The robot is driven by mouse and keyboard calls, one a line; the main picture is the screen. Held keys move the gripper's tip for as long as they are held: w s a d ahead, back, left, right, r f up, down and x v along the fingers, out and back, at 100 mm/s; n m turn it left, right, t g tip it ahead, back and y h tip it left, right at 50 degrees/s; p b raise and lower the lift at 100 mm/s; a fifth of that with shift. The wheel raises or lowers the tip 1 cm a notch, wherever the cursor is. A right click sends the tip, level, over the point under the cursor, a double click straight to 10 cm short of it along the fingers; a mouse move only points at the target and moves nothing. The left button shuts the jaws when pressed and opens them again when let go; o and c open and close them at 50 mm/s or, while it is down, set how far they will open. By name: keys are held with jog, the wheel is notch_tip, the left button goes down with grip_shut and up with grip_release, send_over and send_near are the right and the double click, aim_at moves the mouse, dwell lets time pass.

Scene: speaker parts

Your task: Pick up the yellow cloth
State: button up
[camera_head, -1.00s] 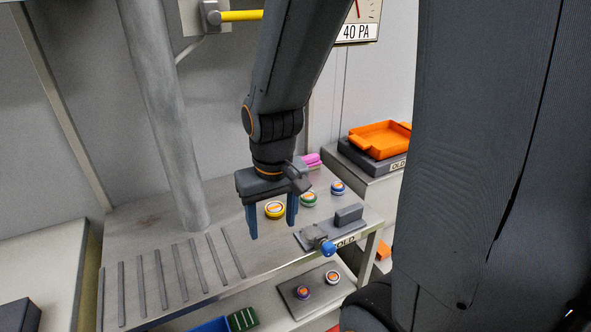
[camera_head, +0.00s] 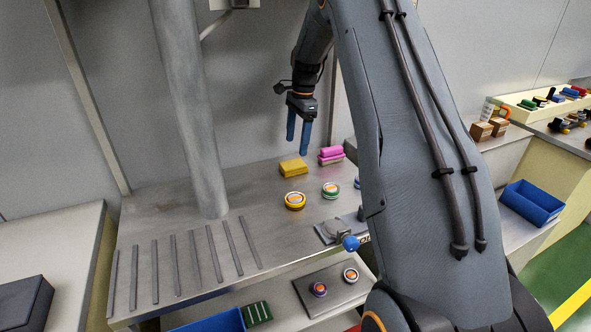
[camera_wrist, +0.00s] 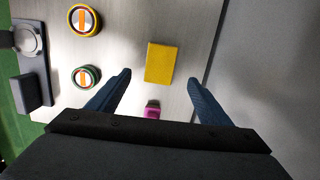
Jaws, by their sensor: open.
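In the wrist view the yellow cloth (camera_wrist: 160,63) lies ahead of and between my fingers, untouched. My gripper (camera_head: 303,146) is open and empty, pointing down above the table just behind the cloth in the head view. Its two blue fingers also show in the wrist view (camera_wrist: 160,82), spread wider than the cloth.
A pink block (camera_head: 331,152) lies right of the cloth. Yellow (camera_head: 295,200) and green (camera_head: 330,190) round tins stand in front. A grey fixture with a blue knob (camera_head: 350,243) is at the front edge. A wall (camera_head: 260,110) rises behind the table.

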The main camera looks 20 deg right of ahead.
aim_at(293, 164)
jog(key=shift+w+f, duration=0.2)
jog(key=shift+f, duration=0.35)
jog(key=f+p, duration=0.1)
jog(key=f, duration=0.1)
jog(key=f+p, duration=0.1)
jog(key=a+f+p, duration=0.1)
jog(key=f, duration=0.1)
jog(key=shift+s+f, duration=0.25)
jog(key=shift+f, duration=0.55)
jog(key=c, duration=1.1)
jog(key=shift+c, duration=0.2)
jog(key=shift+r, duration=0.1)
notch_tip(293, 164, up, 10)
jog(key=b, duration=0.3)
